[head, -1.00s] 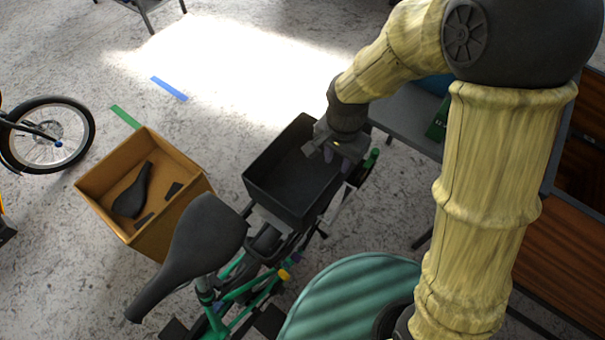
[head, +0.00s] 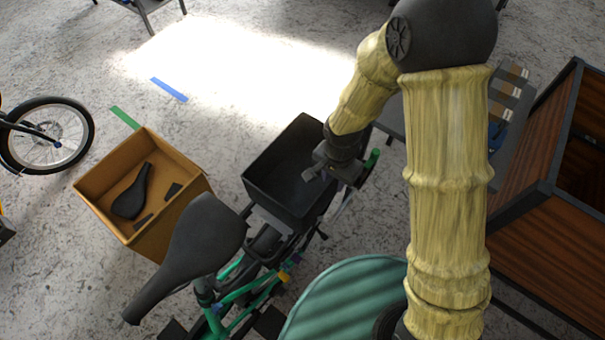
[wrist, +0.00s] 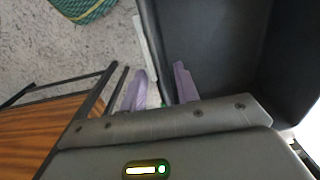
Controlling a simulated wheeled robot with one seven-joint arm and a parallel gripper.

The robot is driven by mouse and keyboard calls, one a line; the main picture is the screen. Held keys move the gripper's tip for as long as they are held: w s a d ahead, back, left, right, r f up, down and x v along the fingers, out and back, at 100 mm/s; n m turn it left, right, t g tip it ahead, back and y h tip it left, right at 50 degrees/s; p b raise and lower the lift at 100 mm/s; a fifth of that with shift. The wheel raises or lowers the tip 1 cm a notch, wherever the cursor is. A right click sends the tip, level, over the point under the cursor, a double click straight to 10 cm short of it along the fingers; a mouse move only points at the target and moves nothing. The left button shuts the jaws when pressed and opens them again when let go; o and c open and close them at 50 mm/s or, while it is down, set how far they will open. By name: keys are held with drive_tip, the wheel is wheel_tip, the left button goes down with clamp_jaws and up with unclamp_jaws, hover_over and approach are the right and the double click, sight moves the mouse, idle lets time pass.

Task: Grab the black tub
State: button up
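The black tub (head: 262,178) is an open, empty-looking box on the rack of a green bike (head: 235,295), in the middle of the head view. My gripper (head: 320,172) is at the tub's right-hand wall. In the wrist view the tub (wrist: 220,50) fills the upper right. There the two pale purple fingers of my gripper (wrist: 159,80) stand apart, one over the tub's inside and one outside its wall. The rim runs between them, with a gap visible. Whether either finger touches the wall cannot be told.
A cardboard box (head: 195,187) holding a black saddle (head: 132,192) stands left of the bike. The bike's own saddle (head: 190,255) rises in front of the tub. A grey table (head: 395,118) and a wooden crate (head: 540,235) stand to the right. The floor behind the tub is clear.

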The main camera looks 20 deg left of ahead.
sight(331, 188)
wheel_tip(331, 188, down, 4)
drive_tip(key=shift+s+a+f, duration=0.1)
drive_tip(key=shift+a+f, duration=0.05)
drive_tip(key=shift+f, duration=0.3)
clamp_jaws()
